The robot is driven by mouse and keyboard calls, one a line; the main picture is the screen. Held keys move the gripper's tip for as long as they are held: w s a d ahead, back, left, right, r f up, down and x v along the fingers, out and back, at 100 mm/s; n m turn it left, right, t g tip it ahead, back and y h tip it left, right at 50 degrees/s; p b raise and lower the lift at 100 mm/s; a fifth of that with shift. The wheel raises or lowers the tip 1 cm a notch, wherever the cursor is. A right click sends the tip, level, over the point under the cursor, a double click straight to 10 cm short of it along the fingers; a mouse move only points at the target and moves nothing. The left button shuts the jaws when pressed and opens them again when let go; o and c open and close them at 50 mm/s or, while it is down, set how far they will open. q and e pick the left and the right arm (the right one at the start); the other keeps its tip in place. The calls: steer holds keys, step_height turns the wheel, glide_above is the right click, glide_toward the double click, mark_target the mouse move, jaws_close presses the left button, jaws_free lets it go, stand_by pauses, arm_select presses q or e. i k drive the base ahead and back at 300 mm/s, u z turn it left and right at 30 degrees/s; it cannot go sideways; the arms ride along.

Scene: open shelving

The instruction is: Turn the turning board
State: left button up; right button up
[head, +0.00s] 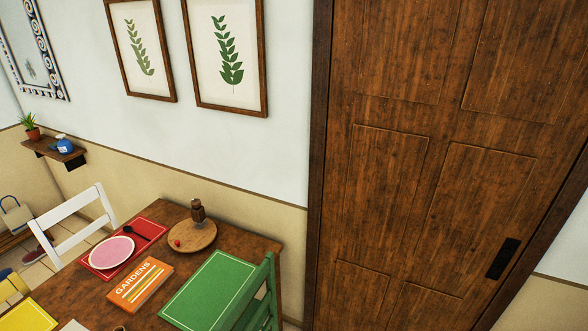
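A round wooden turning board (193,241) lies near the far corner of the brown dining table (262,245). On the board stand a small dark brown jar or bottle (198,211) and a small red round thing (177,243). The board lies flat and is fully in view apart from the parts under these items. Neither of my grippers shows in the head view.
On the table are a red placemat with a pink plate (111,253), an orange book (140,284) and a green placemat (205,290). A green chair (263,295) and a white chair (85,228) stand at the table. A wooden door (440,170) fills the right.

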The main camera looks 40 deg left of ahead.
mark_target(184, 238)
steer(key=i, duration=1.2)
steer(key=u, duration=1.8)
